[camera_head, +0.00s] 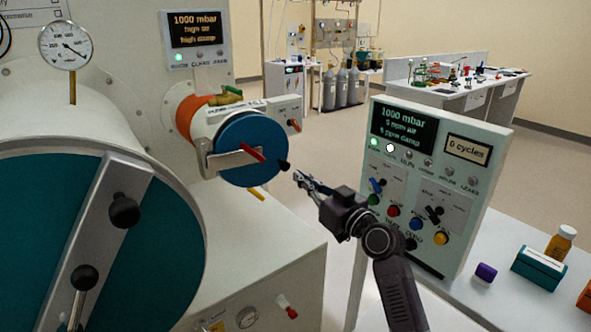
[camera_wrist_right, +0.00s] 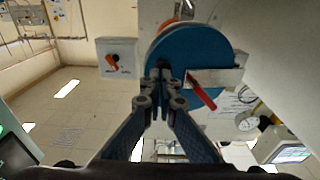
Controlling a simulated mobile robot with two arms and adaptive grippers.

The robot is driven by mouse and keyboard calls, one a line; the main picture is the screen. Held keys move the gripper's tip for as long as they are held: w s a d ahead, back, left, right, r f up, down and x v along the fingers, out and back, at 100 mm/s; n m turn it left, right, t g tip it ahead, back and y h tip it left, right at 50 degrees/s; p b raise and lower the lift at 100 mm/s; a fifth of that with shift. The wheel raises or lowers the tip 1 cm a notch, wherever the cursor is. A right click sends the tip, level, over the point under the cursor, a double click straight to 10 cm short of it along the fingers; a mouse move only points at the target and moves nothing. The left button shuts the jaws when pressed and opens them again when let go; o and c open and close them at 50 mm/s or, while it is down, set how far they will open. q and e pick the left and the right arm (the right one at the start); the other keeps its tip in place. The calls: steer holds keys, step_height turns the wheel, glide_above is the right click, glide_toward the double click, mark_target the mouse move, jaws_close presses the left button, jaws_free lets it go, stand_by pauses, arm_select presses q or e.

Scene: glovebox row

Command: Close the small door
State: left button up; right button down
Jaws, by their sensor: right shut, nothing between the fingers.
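The small door (camera_head: 250,135) is a blue disc at the end of the small white and orange tube (camera_head: 202,120), in the upper middle of the head view. A light metal bar (camera_head: 229,158), a red handle (camera_head: 252,152) and a black knob (camera_head: 284,165) are on its front. The door appears to lie against the tube end; any narrow gap is hidden. My right gripper (camera_head: 298,177) is shut and empty, just right of the black knob. In the right wrist view the door (camera_wrist_right: 190,50) is ahead of the fingertips (camera_wrist_right: 163,85), which overlap the knob; contact is unclear. My left gripper is out of view.
A large teal door (camera_head: 165,240) with a metal bar and black knobs fills the left. A control panel (camera_head: 440,175) stands right of my arm, close to it. A white table (camera_head: 520,290) holds bottles and boxes. Open floor (camera_head: 330,150) lies behind.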

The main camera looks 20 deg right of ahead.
steer(key=shift+p+x, duration=0.3)
steer(key=shift+x, duration=1.15)
steer(key=w+b, duration=0.4)
steer(key=b, duration=0.1)
steer(key=shift+w+d, duration=0.2)
steer(key=shift+d, duration=0.05)
